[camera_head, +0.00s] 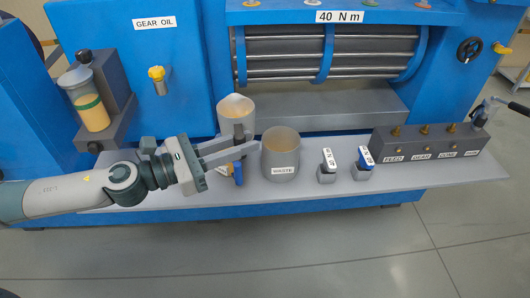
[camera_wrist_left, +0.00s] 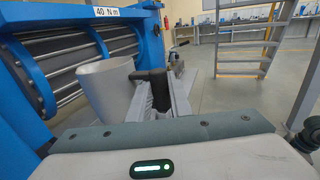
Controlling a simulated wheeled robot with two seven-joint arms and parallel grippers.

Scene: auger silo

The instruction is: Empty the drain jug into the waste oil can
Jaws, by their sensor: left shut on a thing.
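The drain jug (camera_head: 234,117) is a pale grey cylinder with a tan tint inside its mouth. It stands about upright just left of the waste oil can, behind my left fingers. My left gripper (camera_head: 243,148) is shut on the jug's dark upright handle; a blue part shows below the fingers. The left wrist view shows the jug (camera_wrist_left: 102,88) left of the gripper (camera_wrist_left: 155,98) and its handle. Whether the jug's base touches the shelf is hidden. The waste oil can (camera_head: 280,160) is a wide, open grey cylinder labelled WASTE, right of my fingertips. My right gripper is out of view.
The grey shelf (camera_head: 440,176) also carries two small blue-and-grey labelled items (camera_head: 327,165) and a labelled block with brass knobs (camera_head: 425,143). A glass oil cup (camera_head: 90,103) stands at left. The blue machine with rollers (camera_head: 325,55) rises behind. Open floor lies in front.

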